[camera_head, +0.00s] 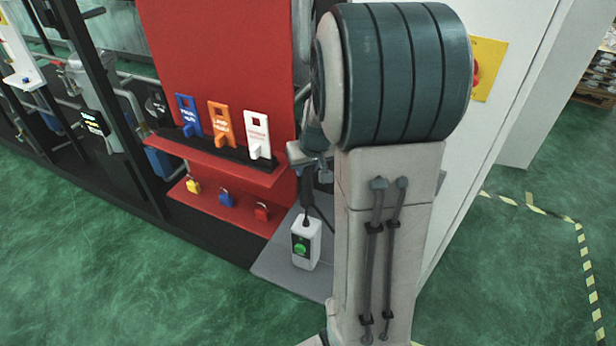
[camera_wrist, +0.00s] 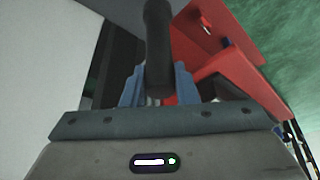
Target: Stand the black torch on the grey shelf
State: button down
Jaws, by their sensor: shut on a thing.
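The black torch (camera_wrist: 158,42) stands out between the two blue fingers of my gripper (camera_wrist: 158,84) in the wrist view. The fingers are shut on it, one on each side. In the head view my gripper (camera_head: 318,170) is partly hidden by my arm, above the grey shelf (camera_head: 274,262). A dark narrow shape (camera_head: 307,192) below it may be the torch, but I cannot tell for sure. The grey shelf sits low, right of the red panel, and my arm covers its right part.
A white box with a green button (camera_head: 305,246) stands on the grey shelf. To the left, a red shelf (camera_head: 215,160) holds blue, orange and white tags, with several padlocks below. A white cabinet wall (camera_head: 525,75) rises at right. The shelf's front left is bare.

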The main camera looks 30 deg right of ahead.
aim_at(307, 176)
jog(key=shift+f, duration=1.5)
jog(key=shift+f, duration=0.15)
jog(key=c, duration=1.1)
grip_release()
jog(key=shift+c, duration=0.2)
jog(key=shift+r, duration=0.2)
jog(key=shift+r, duration=0.5)
jog(key=d+v, duration=0.1)
jog(key=v, duration=1)
jog(key=s+a+n+g, duration=0.1)
jog(key=s+a, duration=1.3)
jog(key=s, duration=0.1)
jog(key=shift+s+y+b, duration=0.3)
jog(key=shift+s, duration=0.05)
